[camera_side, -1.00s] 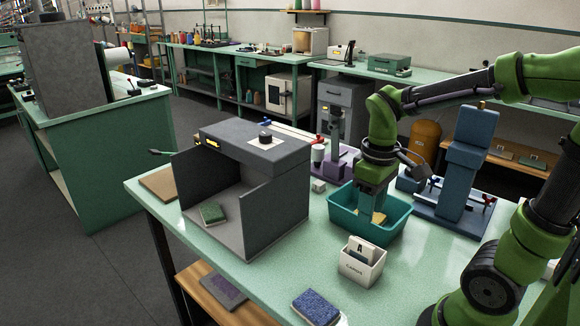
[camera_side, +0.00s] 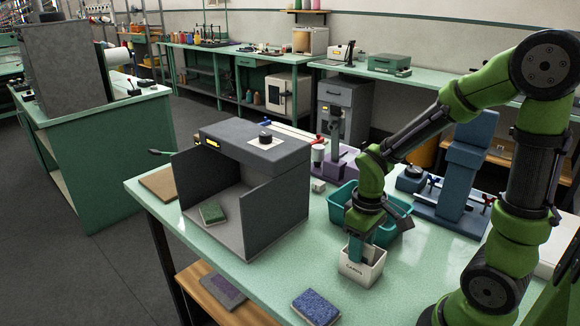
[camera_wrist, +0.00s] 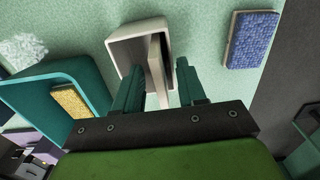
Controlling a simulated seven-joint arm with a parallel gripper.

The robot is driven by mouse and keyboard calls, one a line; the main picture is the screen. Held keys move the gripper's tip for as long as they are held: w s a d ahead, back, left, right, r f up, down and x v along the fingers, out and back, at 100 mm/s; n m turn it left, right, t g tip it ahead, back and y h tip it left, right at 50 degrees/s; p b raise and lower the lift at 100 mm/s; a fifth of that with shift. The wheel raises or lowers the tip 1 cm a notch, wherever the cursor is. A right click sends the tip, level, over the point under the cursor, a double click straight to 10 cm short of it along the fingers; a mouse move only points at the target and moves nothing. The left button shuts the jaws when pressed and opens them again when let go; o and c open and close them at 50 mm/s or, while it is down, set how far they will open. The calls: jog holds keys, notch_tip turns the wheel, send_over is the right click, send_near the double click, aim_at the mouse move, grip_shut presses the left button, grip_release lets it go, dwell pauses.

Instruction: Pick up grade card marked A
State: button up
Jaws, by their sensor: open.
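The white card box (camera_side: 362,270) stands on the green bench, its front label facing the side camera. In the wrist view the box (camera_wrist: 123,45) holds pale upright cards (camera_wrist: 158,70) seen edge-on. My gripper (camera_side: 360,247) is over the box, pointing down. In the wrist view my gripper (camera_wrist: 160,75) is open, with one finger on each side of the cards. I cannot tell whether either finger touches them. The letter A is not visible now; my gripper hides the cards in the side view.
A teal bin (camera_side: 340,200) stands just behind the box; a yellow sample (camera_wrist: 68,101) lies in it. A blue carpet sample (camera_side: 315,306) lies near the bench's front edge. A grey viewing booth (camera_side: 275,205) with a green sample (camera_side: 212,213) stands at left. A blue press stands behind right.

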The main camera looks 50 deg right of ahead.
grip_shut()
jog(key=shift+r, duration=0.1)
